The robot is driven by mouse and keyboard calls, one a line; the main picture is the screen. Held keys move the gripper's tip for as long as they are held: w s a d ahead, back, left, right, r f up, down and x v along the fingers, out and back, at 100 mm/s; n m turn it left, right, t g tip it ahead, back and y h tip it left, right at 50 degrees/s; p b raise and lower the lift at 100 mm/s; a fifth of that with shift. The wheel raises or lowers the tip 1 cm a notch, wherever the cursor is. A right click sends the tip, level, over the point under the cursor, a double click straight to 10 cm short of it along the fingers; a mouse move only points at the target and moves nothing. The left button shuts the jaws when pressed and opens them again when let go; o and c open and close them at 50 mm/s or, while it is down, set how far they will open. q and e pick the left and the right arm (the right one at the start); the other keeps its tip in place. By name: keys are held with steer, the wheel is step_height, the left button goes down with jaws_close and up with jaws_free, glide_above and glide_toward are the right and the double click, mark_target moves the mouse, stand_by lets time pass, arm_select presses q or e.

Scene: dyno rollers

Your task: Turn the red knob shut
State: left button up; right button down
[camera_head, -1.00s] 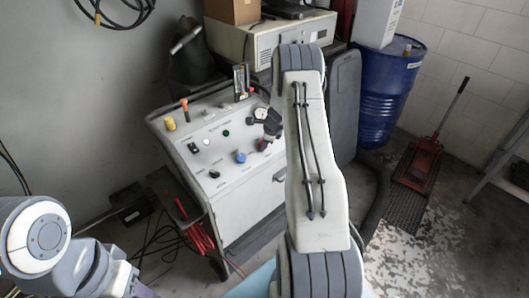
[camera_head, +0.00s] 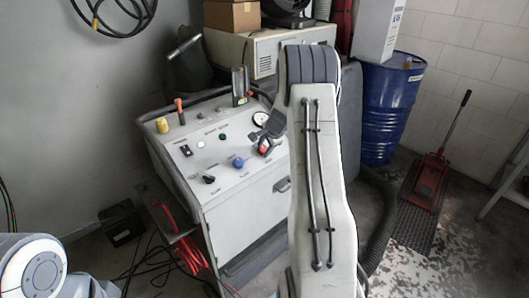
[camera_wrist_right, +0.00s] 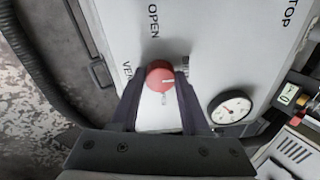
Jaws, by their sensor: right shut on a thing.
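The red knob (camera_wrist_right: 160,75) sits on the white panel of a control cabinet (camera_head: 255,203). The knob also shows in the head view (camera_head: 264,148), partly behind my gripper. My right gripper (camera_wrist_right: 161,78) is shut on the knob, one dark finger on each side. It shows in the head view (camera_head: 267,137) at the panel's right part. Only part of my left arm shows at the lower left, and its gripper is out of sight.
A gauge (camera_wrist_right: 230,108) is close beside the right finger. A blue knob (camera_head: 238,162), a black switch (camera_head: 208,179) and a yellow knob (camera_head: 162,125) share the panel. A blue drum (camera_head: 392,110) and a red floor jack (camera_head: 428,180) stand to the right.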

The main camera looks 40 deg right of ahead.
stand_by(0.5)
steer(key=shift+c, duration=1.9)
jaws_free()
steer(key=v, duration=1)
steer(key=shift+s+r, duration=0.15)
steer(key=shift+r, duration=0.05)
